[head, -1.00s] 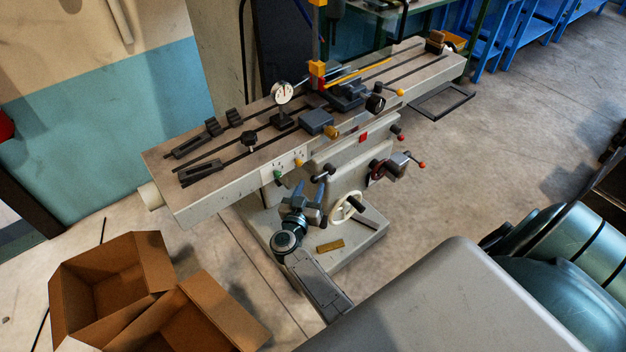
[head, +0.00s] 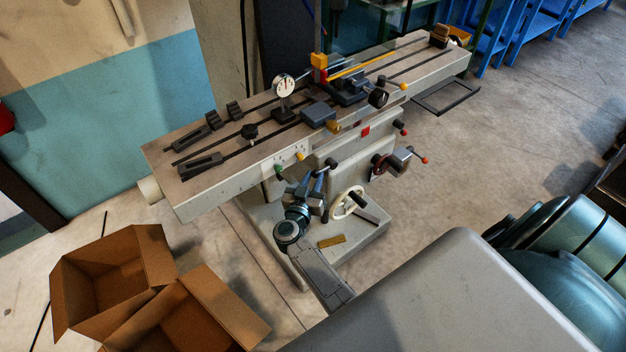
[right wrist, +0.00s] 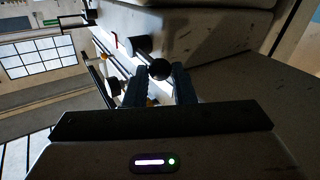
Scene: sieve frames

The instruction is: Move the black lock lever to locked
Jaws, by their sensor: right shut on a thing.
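The black lock lever (head: 330,163) is on the front of the grey milling machine, below the table edge. My right gripper (head: 314,182) is at the lever, coming from below. In the right wrist view the lever's round black knob (right wrist: 159,69) sits between the two fingertips of my right gripper (right wrist: 160,78), which is shut on it. In the head view the fingers partly hide the lever, so its exact angle is hard to tell. My left gripper is not in view.
A white handwheel (head: 347,203) stands close to the right of my gripper. A red-tipped crank (head: 400,158) is further right. The long machine table (head: 225,172) overhangs above. Open cardboard boxes (head: 160,257) are at lower left; a yellow block (head: 332,241) lies on the base.

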